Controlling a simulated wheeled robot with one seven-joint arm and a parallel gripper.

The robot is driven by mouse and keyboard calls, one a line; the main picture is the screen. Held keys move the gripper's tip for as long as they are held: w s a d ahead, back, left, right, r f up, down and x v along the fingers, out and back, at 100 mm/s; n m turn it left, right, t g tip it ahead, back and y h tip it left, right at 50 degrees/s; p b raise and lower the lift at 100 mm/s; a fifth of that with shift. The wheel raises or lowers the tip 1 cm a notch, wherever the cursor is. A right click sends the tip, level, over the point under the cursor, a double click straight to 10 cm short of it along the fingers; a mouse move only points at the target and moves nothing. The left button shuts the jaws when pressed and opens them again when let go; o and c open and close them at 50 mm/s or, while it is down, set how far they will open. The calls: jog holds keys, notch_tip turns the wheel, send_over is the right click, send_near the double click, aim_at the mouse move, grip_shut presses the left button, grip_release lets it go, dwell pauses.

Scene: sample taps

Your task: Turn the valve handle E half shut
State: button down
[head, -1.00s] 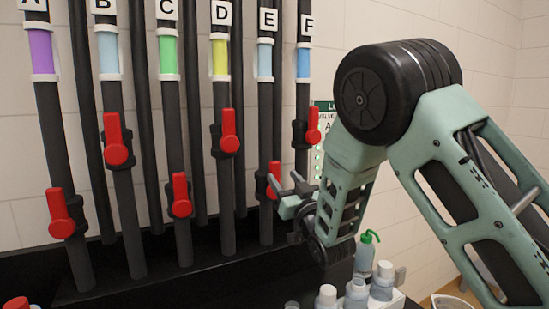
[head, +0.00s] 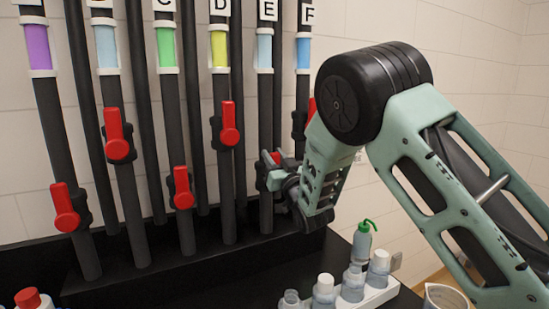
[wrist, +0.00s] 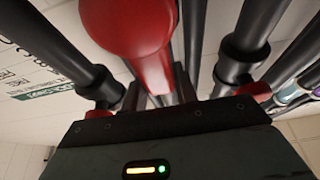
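Pipe E (head: 265,110) carries a white label E (head: 267,10) and a pale blue band. Its red valve handle (head: 275,180) is largely hidden behind my gripper (head: 273,160) in the head view. In the wrist view, a large red handle (wrist: 135,35) fills the upper middle, its round end toward the top. Its narrower part reaches down between the two dark fingers of my gripper (wrist: 158,90). The fingers stand apart, one on each side of it; whether they touch it is unclear.
Red handles on neighbouring pipes D (head: 229,123) and F (head: 311,108) flank pipe E. Handle C (head: 183,187) hangs lower left. Bottles (head: 325,290) stand in a white rack below my arm, with a green-capped wash bottle (head: 362,243) behind.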

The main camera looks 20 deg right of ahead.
jog(key=shift+f+b, duration=0.1)
jog(key=shift+b, duration=0.2)
jog(key=a+n+g+y+b, duration=0.1)
jog(key=n+b, duration=0.3)
jog(key=a+f+n+g+y+b, duration=0.1)
jog(key=a+n+y+b, duration=0.1)
jog(key=n+b, duration=0.2)
jog(key=s+a+f+n+g+y+b, duration=0.1)
jog(key=a+n+y+b, duration=0.1)
jog(key=n+b, duration=0.2)
jog(key=shift+n, duration=0.3)
jog(key=shift+a+y, duration=0.1)
jog(key=shift+y, duration=0.3)
jog(key=c, duration=1.1)
grip_release()
